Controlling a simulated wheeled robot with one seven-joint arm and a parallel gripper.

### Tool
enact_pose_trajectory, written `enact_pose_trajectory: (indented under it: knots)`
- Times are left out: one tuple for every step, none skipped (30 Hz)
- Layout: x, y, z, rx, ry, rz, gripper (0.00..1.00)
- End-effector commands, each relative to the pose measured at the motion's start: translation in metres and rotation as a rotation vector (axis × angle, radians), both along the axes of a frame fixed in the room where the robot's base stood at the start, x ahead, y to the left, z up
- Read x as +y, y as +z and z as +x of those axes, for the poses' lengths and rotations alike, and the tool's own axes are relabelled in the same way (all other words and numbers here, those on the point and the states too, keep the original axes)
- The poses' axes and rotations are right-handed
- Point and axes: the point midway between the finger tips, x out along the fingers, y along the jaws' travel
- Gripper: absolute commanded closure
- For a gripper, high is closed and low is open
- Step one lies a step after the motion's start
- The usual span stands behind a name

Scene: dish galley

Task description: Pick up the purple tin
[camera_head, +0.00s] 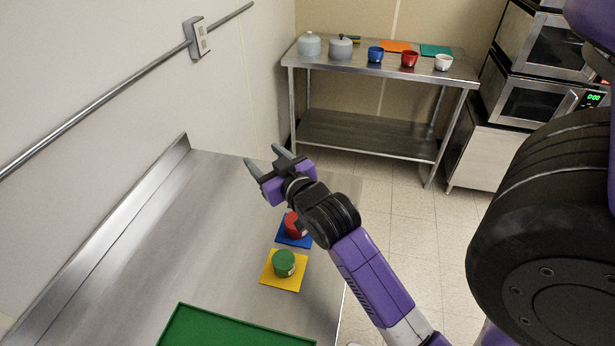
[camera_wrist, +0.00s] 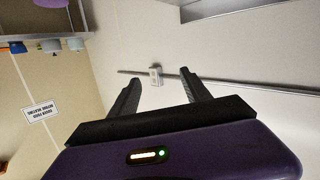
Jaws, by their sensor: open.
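I see no clear purple tin in either view. A green tin (camera_head: 284,263) sits on a yellow mat (camera_head: 281,284) on the near steel counter. A red tin (camera_head: 293,226) sits on a blue mat (camera_head: 284,236) behind it, partly hidden by my arm. My gripper (camera_head: 264,158) is open and empty, raised above the counter's far end. In the wrist view its open fingers (camera_wrist: 158,77) point at the wall. A pale purplish thing (camera_wrist: 50,3) is cut off at that view's top edge; I cannot tell what it is.
A green tray (camera_head: 230,330) lies on the near counter (camera_head: 140,255). A steel table (camera_head: 350,67) at the back holds two grey pots, blue, red and white cups, and orange and green mats. Microwaves (camera_head: 545,50) stand at right. The floor between is clear.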

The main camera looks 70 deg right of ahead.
Motion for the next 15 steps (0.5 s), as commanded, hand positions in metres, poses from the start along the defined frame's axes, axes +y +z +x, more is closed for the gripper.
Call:
enact_pose_trajectory:
  knots:
    - [-0.025,0.013,0.001,0.012,-0.049,0.020,0.44]
    - [-0.038,0.016,0.001,0.027,-0.074,0.038,0.44]
    - [-0.055,0.018,-0.002,0.048,-0.110,0.066,0.44]
    - [-0.067,0.021,-0.004,0.064,-0.137,0.089,0.44]
    - [-0.079,0.023,-0.006,0.080,-0.163,0.113,0.44]
    - [-0.093,0.025,-0.010,0.103,-0.196,0.152,0.44]
    - [-0.104,0.027,-0.014,0.122,-0.222,0.183,0.44]
    - [-0.113,0.028,-0.018,0.140,-0.246,0.217,0.44]
    - [-0.123,0.028,-0.024,0.167,-0.274,0.265,0.44]
    - [-0.129,0.028,-0.028,0.188,-0.294,0.303,0.44]
    - [-0.134,0.027,-0.033,0.210,-0.310,0.343,0.44]
    - [-0.137,0.023,-0.039,0.242,-0.329,0.399,0.44]
    - [-0.138,0.020,-0.043,0.267,-0.340,0.441,0.44]
    - [-0.137,0.016,-0.048,0.293,-0.350,0.484,0.44]
    - [-0.133,0.007,-0.053,0.333,-0.359,0.539,0.44]
